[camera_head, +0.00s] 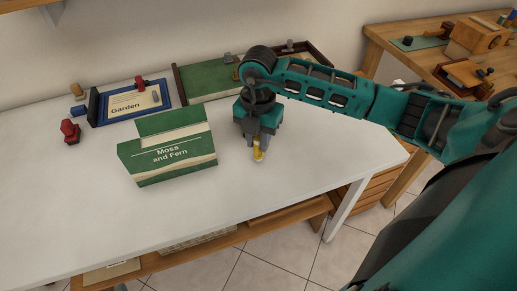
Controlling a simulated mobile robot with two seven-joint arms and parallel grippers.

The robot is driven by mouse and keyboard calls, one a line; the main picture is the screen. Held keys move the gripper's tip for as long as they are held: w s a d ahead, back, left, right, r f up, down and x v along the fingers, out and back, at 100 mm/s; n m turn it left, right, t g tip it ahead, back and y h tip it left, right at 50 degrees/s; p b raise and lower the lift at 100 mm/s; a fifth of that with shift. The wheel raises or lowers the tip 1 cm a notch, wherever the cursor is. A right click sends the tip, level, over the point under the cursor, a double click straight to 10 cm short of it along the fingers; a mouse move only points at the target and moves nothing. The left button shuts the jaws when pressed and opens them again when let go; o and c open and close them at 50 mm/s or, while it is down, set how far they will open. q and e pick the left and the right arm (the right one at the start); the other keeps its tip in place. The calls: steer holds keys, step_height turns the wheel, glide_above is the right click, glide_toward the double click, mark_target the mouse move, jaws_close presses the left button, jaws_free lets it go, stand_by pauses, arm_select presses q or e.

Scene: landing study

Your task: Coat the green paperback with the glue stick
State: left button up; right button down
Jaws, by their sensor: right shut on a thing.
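The green paperback (168,158), with "Moss and Fern" in white letters, is on the white table left of centre. A cream band runs between its green front part and a green part behind; I cannot tell exactly how it is propped. My right gripper (259,146) points down over the table, right of the paperback and apart from it. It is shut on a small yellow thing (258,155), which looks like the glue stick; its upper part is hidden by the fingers. I cannot tell whether its lower end touches the table. My left gripper is not in view.
A blue-framed "Garden" piece (128,104) and a red clamp-like thing (70,131) are at the back left. A green-lined wooden tray (207,82) stands behind the paperback. The front of the white table (215,205) is clear. A wooden bench (405,32) stands at the right.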

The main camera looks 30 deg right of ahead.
steer(key=shift+r+p, duration=1.75)
steer(key=shift+r, duration=0.6)
steer(key=c, duration=1.6)
jaws_free()
jaws_close()
